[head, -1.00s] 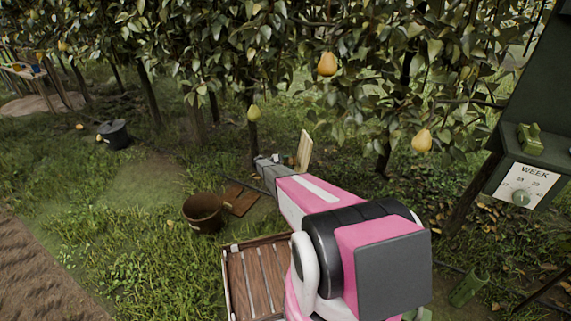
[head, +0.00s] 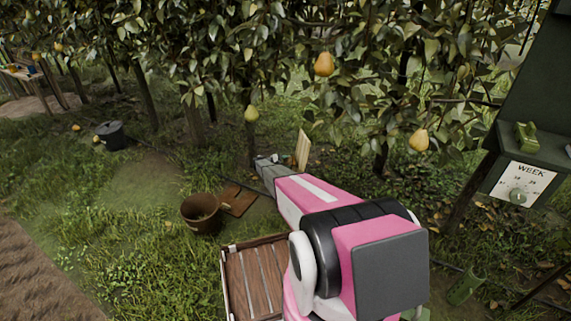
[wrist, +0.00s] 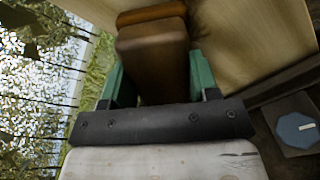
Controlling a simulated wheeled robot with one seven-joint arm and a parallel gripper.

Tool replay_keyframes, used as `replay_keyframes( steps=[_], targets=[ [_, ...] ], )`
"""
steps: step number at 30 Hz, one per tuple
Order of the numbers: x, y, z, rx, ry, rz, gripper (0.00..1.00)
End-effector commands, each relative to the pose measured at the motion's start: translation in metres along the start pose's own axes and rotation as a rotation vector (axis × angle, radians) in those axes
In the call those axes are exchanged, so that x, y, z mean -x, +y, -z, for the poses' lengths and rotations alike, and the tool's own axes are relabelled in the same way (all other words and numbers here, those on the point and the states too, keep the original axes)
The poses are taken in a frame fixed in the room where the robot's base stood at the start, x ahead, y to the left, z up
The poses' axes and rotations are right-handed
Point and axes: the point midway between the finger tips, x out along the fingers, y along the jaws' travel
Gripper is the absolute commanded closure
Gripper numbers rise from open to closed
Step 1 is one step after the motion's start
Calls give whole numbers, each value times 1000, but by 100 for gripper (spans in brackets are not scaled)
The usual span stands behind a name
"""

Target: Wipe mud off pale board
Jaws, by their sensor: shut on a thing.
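The pale board (head: 303,149) stands upright and slightly tilted beyond the end of my arm. In the wrist view the pale board (wrist: 250,40) fills the upper right, with a darker brown strip along its lower edge; I cannot tell whether that is mud. My gripper (wrist: 160,78) has its green fingers shut on a brown block (wrist: 152,50), perhaps a brush or sponge. The block's far end is close beside the board's face; I cannot tell if they touch. In the head view my gripper (head: 266,160) is small and its held block is not clear.
A brown bucket (head: 201,214) stands on the grass beside a flat brown board (head: 238,201). A slatted wooden crate (head: 228,285) is in front. A black bucket (head: 111,135) stands far left. Pears hang among the branches, and a WEEK dial panel (head: 525,184) is at right.

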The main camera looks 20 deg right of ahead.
Motion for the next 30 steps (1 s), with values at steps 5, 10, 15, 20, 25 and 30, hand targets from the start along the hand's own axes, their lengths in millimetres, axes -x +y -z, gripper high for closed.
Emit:
replay_keyframes(
  steps=[5,10,15,20,25,30],
  targets=[
    [-3,0,0,0,0,0,75],
    [-6,0,0,0,-1,0,75],
    [-9,0,0,0,-1,0,75],
    [-12,0,0,0,-1,-1,75],
    [-12,-1,-1,0,-1,-1,75],
    [-12,-8,-8,0,-1,-1,75]
  ],
)
